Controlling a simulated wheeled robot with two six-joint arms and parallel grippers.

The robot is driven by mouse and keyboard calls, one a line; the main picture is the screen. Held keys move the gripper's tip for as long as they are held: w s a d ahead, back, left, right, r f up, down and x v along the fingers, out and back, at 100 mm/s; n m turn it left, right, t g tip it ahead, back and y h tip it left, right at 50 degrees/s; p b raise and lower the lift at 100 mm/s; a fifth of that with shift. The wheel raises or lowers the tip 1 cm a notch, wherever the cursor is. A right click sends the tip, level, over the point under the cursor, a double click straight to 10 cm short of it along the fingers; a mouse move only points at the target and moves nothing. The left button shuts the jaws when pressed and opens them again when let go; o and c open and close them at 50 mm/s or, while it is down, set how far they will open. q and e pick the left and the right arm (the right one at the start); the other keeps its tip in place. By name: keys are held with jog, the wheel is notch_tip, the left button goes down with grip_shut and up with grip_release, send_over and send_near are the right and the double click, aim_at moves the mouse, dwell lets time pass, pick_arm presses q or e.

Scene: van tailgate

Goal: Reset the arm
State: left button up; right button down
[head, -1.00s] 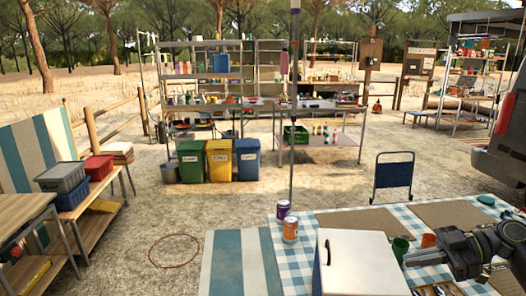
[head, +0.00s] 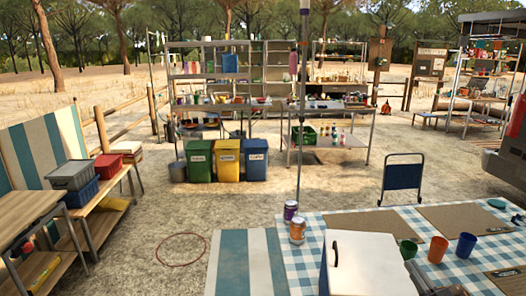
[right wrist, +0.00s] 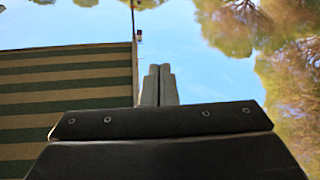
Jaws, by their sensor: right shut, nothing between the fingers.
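My right gripper shows in the right wrist view (right wrist: 158,72). Its two grey fingers are together with nothing between them, and behind them are sky, treetops and a green-and-tan striped awning (right wrist: 65,95). In the head view only a small grey part of my right arm shows at the bottom edge, beside the white box, and the fingertips cannot be made out. My left gripper is in neither view.
A table with a blue checked cloth (head: 333,230) holds a white box (head: 370,265), two cans, a green cup (head: 408,249), an orange cup (head: 438,250) and a blue cup (head: 466,246). A blue chair (head: 403,177) stands behind it.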

jog(key=s+d+f+m+g+h, duration=0.3)
jog(key=s+f+m+g+h, duration=0.5)
jog(key=s+f, duration=0.65)
jog(key=s+a+f+n+g, duration=0.1)
jog(key=s+a+f+g, duration=0.15)
jog(key=s, duration=0.35)
jog(key=s+a+f+n+g+y, duration=0.1)
jog(key=s+a+f+g, duration=0.1)
jog(key=s+g, duration=0.25)
jog(key=s+a+f+n+g, duration=0.1)
jog(key=s+a+f+g, duration=0.15)
jog(key=s, duration=0.35)
notch_tip(320, 180, down, 24)
jog(key=d, duration=0.2)
jog(key=s+a+f+g+y, duration=0.1)
jog(key=s+f+g, duration=0.1)
jog(key=s+f, duration=1.3)
jog(key=shift+f, duration=0.85)
jog(key=shift+s, duration=0.1)
